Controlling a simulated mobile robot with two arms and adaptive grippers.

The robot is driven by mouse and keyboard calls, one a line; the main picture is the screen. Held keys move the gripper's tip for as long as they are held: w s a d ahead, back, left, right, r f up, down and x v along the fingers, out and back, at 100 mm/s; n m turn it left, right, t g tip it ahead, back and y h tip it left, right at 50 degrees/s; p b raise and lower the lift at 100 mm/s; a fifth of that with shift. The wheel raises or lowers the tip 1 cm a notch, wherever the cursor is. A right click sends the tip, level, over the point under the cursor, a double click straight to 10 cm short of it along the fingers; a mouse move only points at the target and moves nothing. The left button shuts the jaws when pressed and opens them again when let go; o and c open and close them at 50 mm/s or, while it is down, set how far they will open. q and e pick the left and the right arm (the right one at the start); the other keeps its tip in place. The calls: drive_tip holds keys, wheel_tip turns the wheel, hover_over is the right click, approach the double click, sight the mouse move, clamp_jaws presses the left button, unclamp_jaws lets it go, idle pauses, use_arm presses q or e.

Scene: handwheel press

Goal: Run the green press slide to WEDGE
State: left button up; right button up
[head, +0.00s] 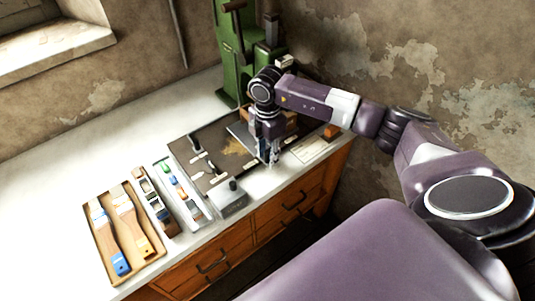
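The green press (232,62) stands upright at the back of the white worktop, against the wall. A dark lever or handle (234,6) shows at its top, cut by the frame edge. My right arm hides part of the press's lower right side. No mark reading WEDGE can be made out. My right gripper (268,158) points down in front of the press, over the right end of a dark board (208,138). Its fingers are small and overlap, so their opening is unclear. My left gripper is out of view.
Dark-handled pieces and pale labels lie on the board. Trays of coloured pieces (206,214) and brushes (100,240) lie left. The worktop's back left is clear. Wooden drawers (270,213) are below.

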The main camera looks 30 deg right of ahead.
drive_tip(key=c, duration=0.7)
drive_tip(key=shift+w+d+b, duration=0.15)
drive_tip(key=shift+d+b, duration=0.3)
drive_tip(key=shift+d, duration=1.6)
drive_tip(key=shift+w+d+b, duration=0.15)
drive_tip(key=shift+d+b, duration=0.3)
drive_tip(key=shift+d, duration=1.55)
drive_tip(key=o, duration=1.5)
wheel_tip(320, 180, up, 8)
drive_tip(key=p, duration=0.6)
drive_tip(key=shift+a, duration=0.15)
